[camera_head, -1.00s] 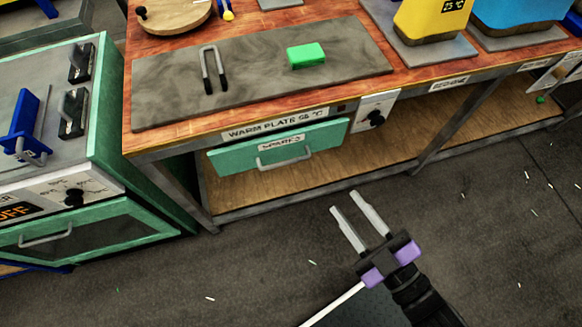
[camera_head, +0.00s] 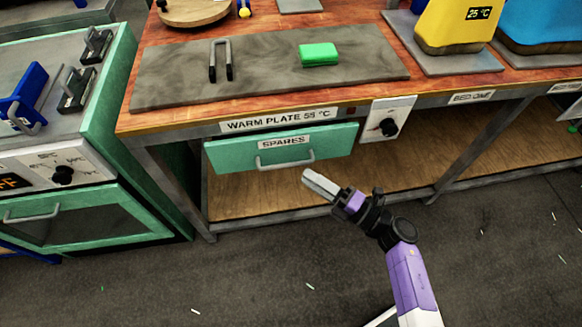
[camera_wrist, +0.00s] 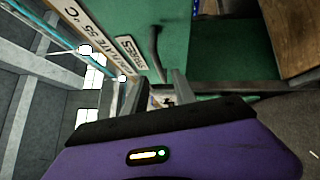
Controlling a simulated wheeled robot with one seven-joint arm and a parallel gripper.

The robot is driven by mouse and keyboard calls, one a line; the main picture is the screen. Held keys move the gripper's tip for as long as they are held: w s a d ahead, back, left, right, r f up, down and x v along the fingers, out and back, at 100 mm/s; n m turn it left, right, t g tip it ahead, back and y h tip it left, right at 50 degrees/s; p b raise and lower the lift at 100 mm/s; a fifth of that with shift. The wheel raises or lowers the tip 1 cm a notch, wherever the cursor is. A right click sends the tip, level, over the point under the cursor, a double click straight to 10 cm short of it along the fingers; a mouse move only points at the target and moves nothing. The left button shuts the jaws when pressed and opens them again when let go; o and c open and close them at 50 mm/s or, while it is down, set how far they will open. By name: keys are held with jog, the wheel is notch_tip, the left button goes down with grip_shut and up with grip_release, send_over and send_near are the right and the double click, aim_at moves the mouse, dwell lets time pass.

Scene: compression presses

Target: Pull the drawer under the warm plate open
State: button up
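The drawer (camera_head: 230,152) under the warm plate (camera_head: 270,62) has a green front labelled SPARES and looks shut. Its grey bar handle (camera_head: 286,164) runs across the lower part of the front. In the wrist view the drawer front (camera_wrist: 135,20) and handle (camera_wrist: 154,45) are close, with the handle's near end by the fingertips. My gripper (camera_head: 318,183) is just right of and below the handle, fingers pointing toward the drawer. The fingers overlap in the head view; in the wrist view they stand apart (camera_wrist: 157,92), with nothing visibly held between them.
A green block (camera_head: 319,53) and a dark U-shaped handle (camera_head: 220,62) are on the warm plate. A control box with a black knob (camera_head: 388,118) is right of the drawer. The lower wooden shelf (camera_head: 250,197) is clear below the drawer.

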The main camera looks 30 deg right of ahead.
aim_at(290, 164)
jog(key=shift+x, duration=3.5)
grip_shut()
